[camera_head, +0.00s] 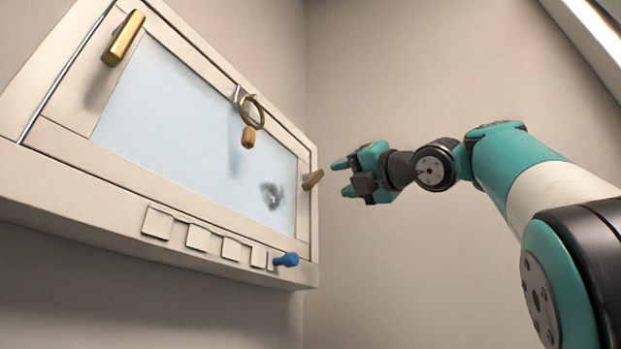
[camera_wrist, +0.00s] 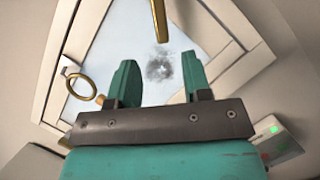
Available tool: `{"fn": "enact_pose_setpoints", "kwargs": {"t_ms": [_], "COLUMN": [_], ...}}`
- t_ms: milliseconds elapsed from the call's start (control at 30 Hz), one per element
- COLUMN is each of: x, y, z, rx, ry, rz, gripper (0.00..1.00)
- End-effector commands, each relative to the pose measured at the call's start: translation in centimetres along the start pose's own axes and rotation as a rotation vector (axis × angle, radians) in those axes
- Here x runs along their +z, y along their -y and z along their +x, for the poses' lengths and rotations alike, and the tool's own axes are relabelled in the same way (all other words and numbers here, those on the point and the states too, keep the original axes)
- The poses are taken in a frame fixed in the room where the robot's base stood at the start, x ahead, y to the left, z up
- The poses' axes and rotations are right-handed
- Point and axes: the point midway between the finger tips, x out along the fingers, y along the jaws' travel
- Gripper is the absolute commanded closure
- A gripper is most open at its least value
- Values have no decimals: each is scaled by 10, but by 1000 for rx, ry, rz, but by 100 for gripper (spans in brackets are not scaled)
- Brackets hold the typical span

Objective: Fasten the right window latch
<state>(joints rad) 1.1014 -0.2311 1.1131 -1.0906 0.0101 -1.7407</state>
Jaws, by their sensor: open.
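The window (camera_head: 165,95) is a pale frame around a light blue pane on the wall at the left of the head view. The right window latch (camera_head: 313,179) is a small brass handle on the frame's right side, tilted in that view. In the wrist view a brass bar (camera_wrist: 159,18), seemingly this latch, hangs at the top, ahead of the fingers. A second brass latch (camera_head: 122,38) sits at the frame's upper left. My gripper (camera_head: 345,177) is open and empty, just right of the right latch and apart from it. The latch's base is hard to make out.
A brass ring with a wooden knob (camera_head: 249,125) hangs from the top of the frame. A dark smudge (camera_head: 272,195) marks the pane. Several pale square tiles (camera_head: 198,237) and a blue peg (camera_head: 286,260) are on the lower ledge. A pale device with a green light (camera_wrist: 277,140) shows at right.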

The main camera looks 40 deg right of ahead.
Motion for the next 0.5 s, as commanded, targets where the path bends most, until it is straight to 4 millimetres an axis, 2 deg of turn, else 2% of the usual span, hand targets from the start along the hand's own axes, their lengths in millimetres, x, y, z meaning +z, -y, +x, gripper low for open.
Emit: {"fn": "enact_pose_setpoints", "kwargs": {"t_ms": [500], "x": [2], "y": [-3], "z": [73], "rx": [1], "ry": [-6], "rz": [6], "gripper": [55]}}
